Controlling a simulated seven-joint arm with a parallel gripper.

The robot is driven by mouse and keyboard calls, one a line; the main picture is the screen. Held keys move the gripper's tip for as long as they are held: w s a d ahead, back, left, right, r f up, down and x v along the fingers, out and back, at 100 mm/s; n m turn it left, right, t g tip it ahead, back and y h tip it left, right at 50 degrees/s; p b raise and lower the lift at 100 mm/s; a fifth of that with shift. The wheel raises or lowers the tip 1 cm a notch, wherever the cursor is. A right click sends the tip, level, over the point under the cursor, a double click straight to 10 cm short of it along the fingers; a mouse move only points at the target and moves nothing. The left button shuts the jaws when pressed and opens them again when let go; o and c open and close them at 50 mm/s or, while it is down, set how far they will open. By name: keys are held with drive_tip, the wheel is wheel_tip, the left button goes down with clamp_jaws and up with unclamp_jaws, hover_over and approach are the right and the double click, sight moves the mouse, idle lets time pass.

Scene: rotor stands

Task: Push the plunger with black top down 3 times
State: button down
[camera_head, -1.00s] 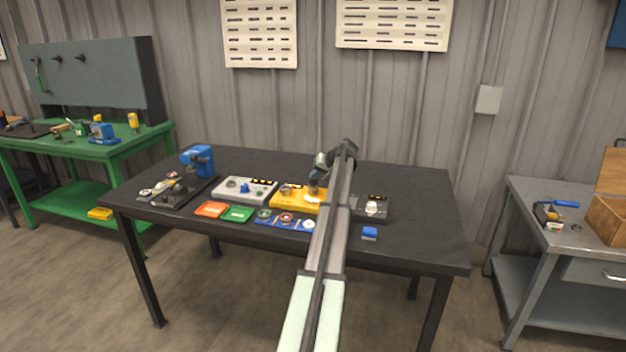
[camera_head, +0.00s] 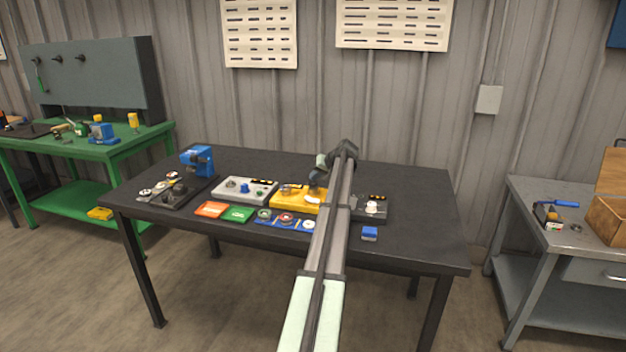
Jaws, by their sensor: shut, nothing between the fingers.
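My gripper (camera_head: 314,188) is shut and empty at the yellow stand (camera_head: 288,205), near its right part. My arm crosses in front and hides the right end of this stand. A white lever-like part (camera_head: 312,201) shows just below the gripper. A light grey stand (camera_head: 232,196) to the left carries a blue knob (camera_head: 244,188) and a small dark-topped part (camera_head: 261,195). I cannot tell for sure which part is the plunger with the black top; it may be hidden by the gripper. Contact between fingertips and stand cannot be made out.
A dark grey stand (camera_head: 380,212) with a white knob is right of my arm. Orange (camera_head: 211,209) and green (camera_head: 238,214) trays, a blue strip of round parts (camera_head: 276,223) and a blue block (camera_head: 369,233) lie in front. A blue device (camera_head: 198,160) stands left. The table's right side is clear.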

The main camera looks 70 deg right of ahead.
drive_tip(key=shift+r, duration=1.45)
drive_tip(key=shift+r, duration=0.15)
drive_tip(key=shift+r, duration=2.35)
wheel_tip(320, 180, up, 4)
drive_tip(key=shift+f, duration=0.1)
idle(0.5)
drive_tip(key=shift+f, duration=0.1)
hover_over(315, 182)
drive_tip(key=shift+f, duration=4.3)
